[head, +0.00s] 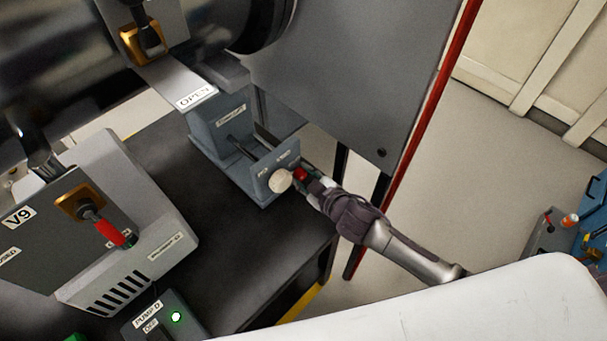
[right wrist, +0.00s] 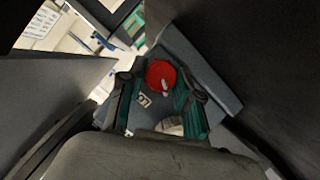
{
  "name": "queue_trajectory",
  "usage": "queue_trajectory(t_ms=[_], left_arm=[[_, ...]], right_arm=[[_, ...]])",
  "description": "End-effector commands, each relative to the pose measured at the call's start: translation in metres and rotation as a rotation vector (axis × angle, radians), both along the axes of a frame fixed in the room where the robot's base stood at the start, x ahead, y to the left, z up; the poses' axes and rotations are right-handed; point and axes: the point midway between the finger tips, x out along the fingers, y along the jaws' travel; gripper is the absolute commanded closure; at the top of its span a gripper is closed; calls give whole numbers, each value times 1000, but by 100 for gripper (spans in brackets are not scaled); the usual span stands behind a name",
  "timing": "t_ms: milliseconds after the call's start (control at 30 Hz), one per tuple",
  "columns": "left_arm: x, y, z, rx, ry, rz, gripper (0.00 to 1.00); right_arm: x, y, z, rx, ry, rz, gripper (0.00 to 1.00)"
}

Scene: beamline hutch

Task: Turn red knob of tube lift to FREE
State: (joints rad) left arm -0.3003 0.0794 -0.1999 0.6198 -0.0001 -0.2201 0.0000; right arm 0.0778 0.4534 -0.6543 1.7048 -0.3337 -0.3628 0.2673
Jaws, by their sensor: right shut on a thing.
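The tube lift (head: 232,128) is a blue-grey stand on the dark bench in the head view. Its end plate carries a cream round knob (head: 280,181) and, to the right of that, the small red knob (head: 300,174). My right gripper (head: 307,178) reaches in from the lower right and is shut on the red knob. In the right wrist view the red knob (right wrist: 158,73) shows as a red disc with a white mark pointing to lower right, between the fingers. A small label (right wrist: 143,100) below it is too small to read. My left gripper is not in view.
A grey valve box (head: 60,215) labelled V9 with a red handle stands at left. A pump switch box (head: 165,318) with a green light is at the bottom. A large grey panel (head: 345,70) with a red edge rises behind the lift.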

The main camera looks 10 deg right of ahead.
Motion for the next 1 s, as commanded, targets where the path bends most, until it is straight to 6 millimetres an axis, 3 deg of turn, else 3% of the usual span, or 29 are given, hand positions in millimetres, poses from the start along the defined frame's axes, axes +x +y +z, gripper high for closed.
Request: queue_trajectory(t_ms=[500,1000], left_arm=[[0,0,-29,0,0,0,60],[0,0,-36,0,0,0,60]], right_arm=[[-1,2,-4,-326,-219,0,100],[-1,3,-2,-419,-280,2,100]])
